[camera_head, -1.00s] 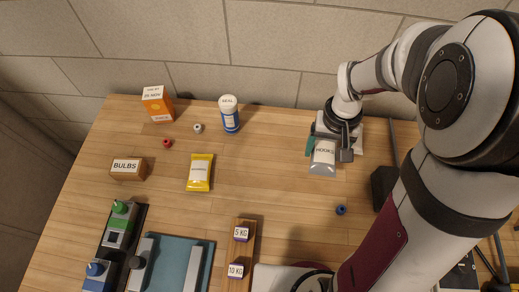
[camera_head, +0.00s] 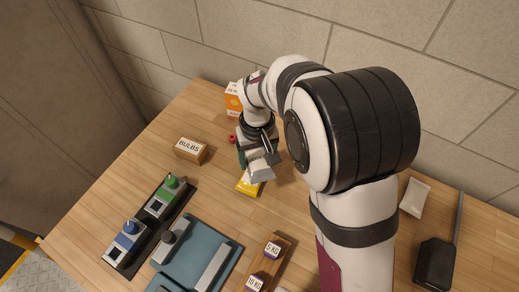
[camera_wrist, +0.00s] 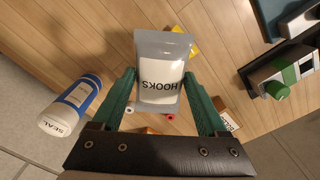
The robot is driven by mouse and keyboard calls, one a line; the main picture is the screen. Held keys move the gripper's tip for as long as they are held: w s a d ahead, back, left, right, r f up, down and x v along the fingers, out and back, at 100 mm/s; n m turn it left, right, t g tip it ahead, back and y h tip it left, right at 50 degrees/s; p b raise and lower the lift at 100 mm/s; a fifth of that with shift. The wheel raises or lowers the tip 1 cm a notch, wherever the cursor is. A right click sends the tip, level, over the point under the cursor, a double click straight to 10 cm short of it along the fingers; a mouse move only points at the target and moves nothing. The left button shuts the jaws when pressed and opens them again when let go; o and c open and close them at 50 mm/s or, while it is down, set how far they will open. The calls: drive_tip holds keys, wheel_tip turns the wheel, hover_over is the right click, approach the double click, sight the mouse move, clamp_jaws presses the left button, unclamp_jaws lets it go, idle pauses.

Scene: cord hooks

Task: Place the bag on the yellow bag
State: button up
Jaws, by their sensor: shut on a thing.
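The grey bag labelled HOOKS (camera_head: 262,168) is in my gripper (camera_head: 256,150). In the wrist view the bag (camera_wrist: 162,72) sits between the two green fingers of my gripper (camera_wrist: 161,84), its label facing the camera. The yellow bag (camera_head: 247,188) lies on the table below and is partly covered by the grey bag in the head view. In the wrist view only small yellow parts of it (camera_wrist: 179,29) show behind the grey bag. I cannot tell whether the two bags touch.
The BULBS box (camera_head: 191,150) stands to the left, and an orange box (camera_head: 233,98) stands behind my gripper. A blue and white SEAL can (camera_wrist: 72,104) shows in the wrist view. A white packet (camera_head: 415,197) lies far right. Green and blue devices and a teal tray (camera_head: 218,250) are in front.

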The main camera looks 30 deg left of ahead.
sight(253, 166)
drive_tip(key=f, duration=0.2)
drive_tip(key=a+f, duration=0.1)
drive_tip(key=f, duration=0.1)
drive_tip(key=shift+s+a, duration=0.1)
drive_tip(key=shift+s, duration=0.1)
drive_tip(key=shift+f, duration=0.4)
drive_tip(key=shift+f, duration=0.15)
drive_tip(key=o, duration=1.4)
wheel_tip(253, 166, up, 12)
drive_tip(key=shift+r, duration=0.25)
drive_tip(key=s+d+r+m, duration=0.2)
drive_tip(key=d+m, duration=0.1)
drive_tip(key=d, duration=0.4)
drive_tip(key=s+d+r+m+y, duration=0.1)
drive_tip(key=s+d+r+m, duration=0.15)
drive_tip(key=d, duration=0.45)
drive_tip(key=s+d+r+m, duration=0.2)
drive_tip(key=d+m, duration=0.2)
drive_tip(key=d, duration=0.4)
drive_tip(key=s+d+f+m, duration=0.1)
drive_tip(key=s+d+m, duration=0.3)
drive_tip(key=s, duration=0.4)
drive_tip(key=shift+s+d+f+m+y, duration=0.15)
drive_tip(key=shift+s+d+m+y, duration=0.2)
drive_tip(key=shift+m, duration=0.2)
